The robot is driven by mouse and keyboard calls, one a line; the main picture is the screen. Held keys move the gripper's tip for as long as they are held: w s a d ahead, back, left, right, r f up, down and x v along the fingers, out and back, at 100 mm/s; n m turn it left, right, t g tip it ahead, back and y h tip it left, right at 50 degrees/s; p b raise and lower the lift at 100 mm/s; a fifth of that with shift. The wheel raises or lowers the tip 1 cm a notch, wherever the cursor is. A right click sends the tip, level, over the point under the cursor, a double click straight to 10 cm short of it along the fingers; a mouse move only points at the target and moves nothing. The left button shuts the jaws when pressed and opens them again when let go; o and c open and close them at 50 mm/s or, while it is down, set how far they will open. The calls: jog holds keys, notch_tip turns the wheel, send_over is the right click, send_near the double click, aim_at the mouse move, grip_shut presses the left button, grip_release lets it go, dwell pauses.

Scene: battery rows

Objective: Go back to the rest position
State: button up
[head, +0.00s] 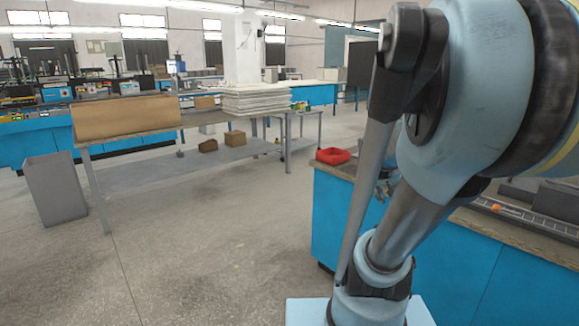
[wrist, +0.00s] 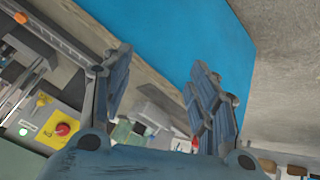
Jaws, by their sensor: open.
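My gripper (wrist: 162,60) is open in the wrist view, with its two blue-grey fingers spread apart. Nothing is held between them. Behind the fingers are the wooden edge and blue side of a workbench (wrist: 160,25), seen tilted. In the head view my arm fills the right side and covers part of the same blue workbench (head: 335,225). Grey parts beside the arm link may be the gripper, but they are mostly hidden there.
A red bin (head: 333,156) sits on the workbench's far corner. A dark rail (head: 530,218) with an orange piece lies at right. A grey waste bin (head: 55,188) stands left; the middle floor is clear.

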jog(key=s+a+f+n+g+y, duration=0.1)
jog(key=s+a+f+n+y, duration=0.1)
jog(key=s+a, duration=0.4)
jog(key=s+a+f+n+g+y, duration=0.1)
jog(key=s+a+f+g+y, duration=0.1)
jog(key=s+a+f, duration=0.3)
jog(key=s+a+y, duration=0.1)
jog(key=s+a, duration=0.1)
jog(key=a, duration=0.1)
jog(key=shift+s+a+f+n+y, duration=0.15)
jog(key=shift+a+f+n+y, duration=0.15)
jog(key=shift+a+n+y, duration=0.1)
jog(key=shift+w+f, duration=0.2)
jog(key=shift+w, duration=0.25)
